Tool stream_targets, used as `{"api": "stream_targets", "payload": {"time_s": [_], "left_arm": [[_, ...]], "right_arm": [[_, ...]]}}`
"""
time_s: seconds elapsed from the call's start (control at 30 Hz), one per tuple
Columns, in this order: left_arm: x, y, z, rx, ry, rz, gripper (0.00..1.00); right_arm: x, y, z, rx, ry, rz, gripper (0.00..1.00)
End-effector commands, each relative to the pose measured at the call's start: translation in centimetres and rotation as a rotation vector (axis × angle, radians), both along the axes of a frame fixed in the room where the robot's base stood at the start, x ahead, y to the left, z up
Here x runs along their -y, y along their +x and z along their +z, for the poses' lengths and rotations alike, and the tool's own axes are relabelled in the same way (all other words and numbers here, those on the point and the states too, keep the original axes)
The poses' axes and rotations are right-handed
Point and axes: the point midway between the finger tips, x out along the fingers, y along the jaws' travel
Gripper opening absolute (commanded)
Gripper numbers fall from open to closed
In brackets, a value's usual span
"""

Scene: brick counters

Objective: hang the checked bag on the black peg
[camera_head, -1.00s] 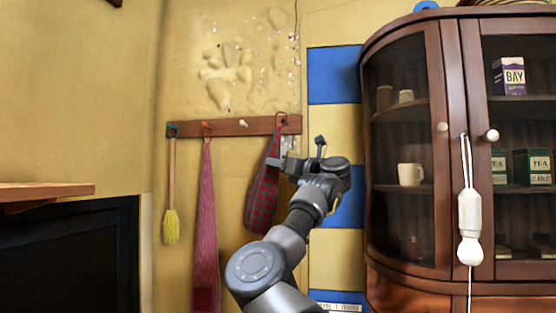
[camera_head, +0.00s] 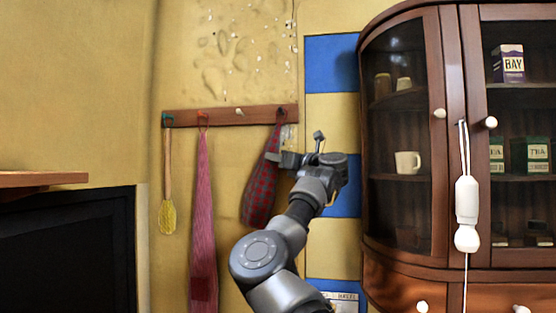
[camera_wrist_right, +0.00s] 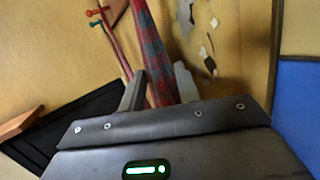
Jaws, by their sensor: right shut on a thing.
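The checked bag (camera_head: 262,190), red and dark grey, hangs tilted below the right end of the wooden rail in the head view. Its narrow top reaches up to the black peg (camera_head: 281,112). I cannot tell whether its loop is around the peg or only in front of it. My right gripper (camera_head: 276,158) is shut on the bag's upper part, below the peg. In the right wrist view the bag (camera_wrist_right: 153,55) runs between the two fingers. The black peg cannot be made out there. My left gripper is not in view.
The rail (camera_head: 222,117) also carries a yellow-headed brush (camera_head: 168,215) on a teal peg, a long red cloth (camera_head: 203,230) on a red peg, and a bare white peg (camera_head: 239,112). A glass-fronted cabinet (camera_head: 448,150) stands to the right of my right arm.

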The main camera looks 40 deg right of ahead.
Motion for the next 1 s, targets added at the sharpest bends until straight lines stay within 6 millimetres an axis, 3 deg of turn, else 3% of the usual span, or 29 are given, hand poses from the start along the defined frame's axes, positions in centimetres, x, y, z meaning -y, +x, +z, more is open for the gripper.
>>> {"api": "stream_targets", "payload": {"time_s": [0.07,0.1,0.27,0.67,0.77,1.0], "left_arm": [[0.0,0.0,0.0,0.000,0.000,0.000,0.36],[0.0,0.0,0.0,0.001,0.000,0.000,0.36],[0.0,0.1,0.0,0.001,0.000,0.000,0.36],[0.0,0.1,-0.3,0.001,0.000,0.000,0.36],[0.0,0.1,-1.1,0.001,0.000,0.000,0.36],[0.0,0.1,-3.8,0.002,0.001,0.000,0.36]], "right_arm": [[0.0,0.0,0.0,0.000,0.000,0.000,0.00],[0.0,0.0,0.0,0.000,0.000,0.000,0.36],[0.0,0.0,0.0,0.000,0.000,0.000,0.57],[0.0,-0.3,-0.2,0.000,0.000,0.000,0.58],[0.2,-1.3,-0.6,0.000,-0.002,-0.002,0.58],[0.8,-6.0,-1.6,0.002,-0.001,-0.004,0.58]]}}
